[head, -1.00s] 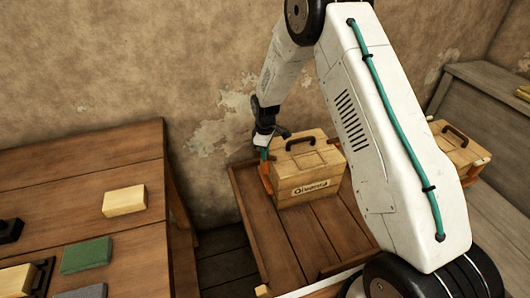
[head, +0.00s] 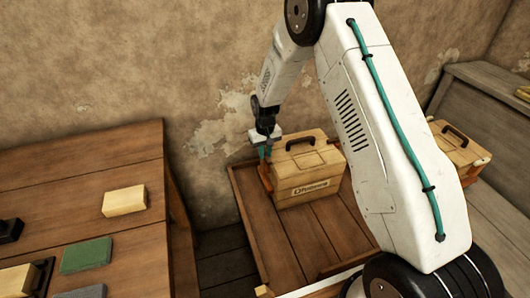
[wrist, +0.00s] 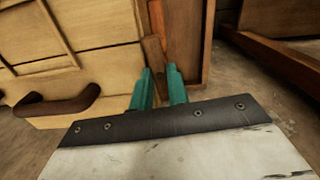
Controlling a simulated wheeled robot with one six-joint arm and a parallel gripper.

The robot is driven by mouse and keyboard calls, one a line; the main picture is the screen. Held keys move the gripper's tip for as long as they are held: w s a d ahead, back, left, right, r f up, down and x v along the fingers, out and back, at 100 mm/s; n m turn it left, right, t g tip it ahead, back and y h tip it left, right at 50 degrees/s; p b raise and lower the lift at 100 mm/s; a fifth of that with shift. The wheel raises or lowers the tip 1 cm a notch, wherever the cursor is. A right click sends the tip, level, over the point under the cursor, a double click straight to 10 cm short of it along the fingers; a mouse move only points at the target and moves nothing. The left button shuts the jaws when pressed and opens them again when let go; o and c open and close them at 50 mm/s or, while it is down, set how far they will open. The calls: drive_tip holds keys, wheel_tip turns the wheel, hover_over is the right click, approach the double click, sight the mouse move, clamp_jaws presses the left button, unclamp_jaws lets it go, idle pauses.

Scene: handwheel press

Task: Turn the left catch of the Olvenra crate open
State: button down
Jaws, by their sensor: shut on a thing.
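The Olvenra crate (head: 312,158) is a pale wooden box with a dark handle and a name label on its front. It stands at the back of a shallow wooden tray. Its top and handle fill the left of the wrist view (wrist: 90,50). My gripper (head: 267,152) points down at the crate's left side. In the wrist view its teal fingertips (wrist: 160,70) are shut on a narrow brown piece, the left catch (wrist: 153,48), beside the crate wall. Orange parts (wrist: 168,30) show next to it. The fingers hide part of the catch, so its exact angle is unclear.
The wooden tray (head: 262,238) has bare boards in front of the crate. A second crate (head: 455,150) stands to the right, partly behind my arm. A table (head: 60,170) on the left holds a pale block (head: 124,200) and a green block (head: 86,254).

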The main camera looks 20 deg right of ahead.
sight(265, 155)
drive_tip(key=shift+m, duration=0.6)
drive_tip(key=c, duration=1.4)
unclamp_jaws()
drive_tip(key=shift+o, duration=0.2)
wheel_tip(265, 155, up, 7)
drive_tip(key=shift+r, duration=0.4)
drive_tip(key=shift+s, duration=0.1)
